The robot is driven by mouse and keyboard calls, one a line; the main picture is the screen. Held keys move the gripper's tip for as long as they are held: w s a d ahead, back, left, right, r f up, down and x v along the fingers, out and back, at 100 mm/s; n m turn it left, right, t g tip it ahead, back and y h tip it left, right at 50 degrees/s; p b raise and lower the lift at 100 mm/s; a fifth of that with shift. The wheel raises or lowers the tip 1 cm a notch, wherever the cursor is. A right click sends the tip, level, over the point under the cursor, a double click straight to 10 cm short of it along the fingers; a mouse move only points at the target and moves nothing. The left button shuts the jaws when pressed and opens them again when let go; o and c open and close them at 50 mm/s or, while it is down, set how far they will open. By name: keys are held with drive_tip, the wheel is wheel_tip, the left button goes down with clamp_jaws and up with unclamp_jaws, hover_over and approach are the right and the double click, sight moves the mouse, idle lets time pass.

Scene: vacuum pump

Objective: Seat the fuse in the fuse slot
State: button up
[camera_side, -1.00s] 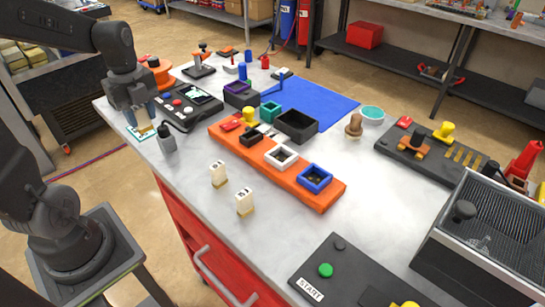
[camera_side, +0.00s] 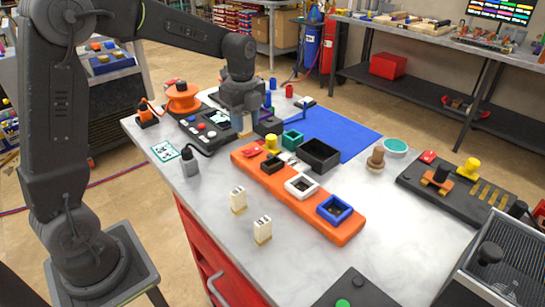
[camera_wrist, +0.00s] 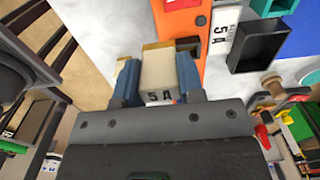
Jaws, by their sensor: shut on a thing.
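A cream fuse (camera_wrist: 158,72) marked "5 A" sits between the blue fingers of my gripper (camera_wrist: 158,82), which is shut on it. In the side view my gripper (camera_side: 243,122) holds the fuse above the table, just left of the orange plate (camera_side: 345,230). The plate bears black (camera_side: 272,165), white (camera_side: 302,186) and blue (camera_side: 336,209) frames. I cannot tell for sure which is the fuse slot. In the wrist view a dark part (camera_wrist: 190,44) on the plate is partly hidden behind the fuse.
Two more cream fuses (camera_side: 238,200) and (camera_side: 262,230) stand in front of the plate. A black bin (camera_side: 320,155), teal box (camera_side: 292,138) and yellow knob (camera_side: 271,141) are close by.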

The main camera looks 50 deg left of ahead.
drive_tip(key=w+d+f, duration=0.1)
drive_tip(key=d, duration=0.1)
drive_tip(key=w+d+f, duration=0.1)
drive_tip(key=d, duration=0.1)
drive_tip(key=w+d+f, duration=0.1)
drive_tip(key=d+f, duration=0.1)
drive_tip(key=shift+w+f, duration=0.1)
drive_tip(key=shift+w, duration=0.05)
drive_tip(key=shift+d+f, duration=0.1)
drive_tip(key=shift+f, duration=1.95)
drive_tip(key=shift+f, duration=0.15)
drive_tip(key=o, duration=0.9)
